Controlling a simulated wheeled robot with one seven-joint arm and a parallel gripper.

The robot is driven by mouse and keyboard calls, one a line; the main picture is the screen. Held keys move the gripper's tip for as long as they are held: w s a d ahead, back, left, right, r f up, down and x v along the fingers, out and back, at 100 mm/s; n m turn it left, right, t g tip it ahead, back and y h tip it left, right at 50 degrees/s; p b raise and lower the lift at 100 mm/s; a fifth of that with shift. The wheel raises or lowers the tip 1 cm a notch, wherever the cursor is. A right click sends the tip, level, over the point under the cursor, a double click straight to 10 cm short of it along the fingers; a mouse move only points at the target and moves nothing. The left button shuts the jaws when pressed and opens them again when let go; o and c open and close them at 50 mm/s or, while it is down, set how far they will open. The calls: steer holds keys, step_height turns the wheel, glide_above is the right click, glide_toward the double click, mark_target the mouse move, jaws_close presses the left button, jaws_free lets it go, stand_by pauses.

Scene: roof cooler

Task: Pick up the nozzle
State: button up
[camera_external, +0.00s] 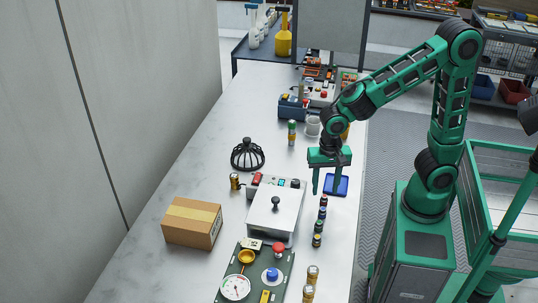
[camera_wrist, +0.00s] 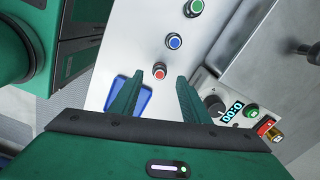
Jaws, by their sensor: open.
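I cannot tell for certain which thing is the nozzle. A row of several small dark cylinders (camera_external: 321,213) with coloured tops stands right of the grey box. In the wrist view, the red-topped one (camera_wrist: 160,72) shows between my fingertips, with a blue-topped one (camera_wrist: 174,41) and a green-topped one (camera_wrist: 193,8) beyond. A small brass-coloured piece (camera_external: 235,181) stands left of the box's control panel. My gripper (camera_external: 326,184) is open and empty, pointing down over the bench by the blue tray; it also shows in the wrist view (camera_wrist: 160,79).
The blue tray (camera_external: 342,190) lies at the bench's right edge. The grey lidded box (camera_external: 285,222) with a knob is close by. A black domed cage (camera_external: 247,155), a carton (camera_external: 191,229) and a green gauge panel (camera_external: 250,283) stand around. Bare bench (camera_external: 180,170) lies at left.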

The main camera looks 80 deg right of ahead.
mark_target(324, 196)
step_height(324, 196, down, 4)
steer(key=shift+f, duration=0.2)
jaws_close()
steer(key=shift+r, duration=0.1)
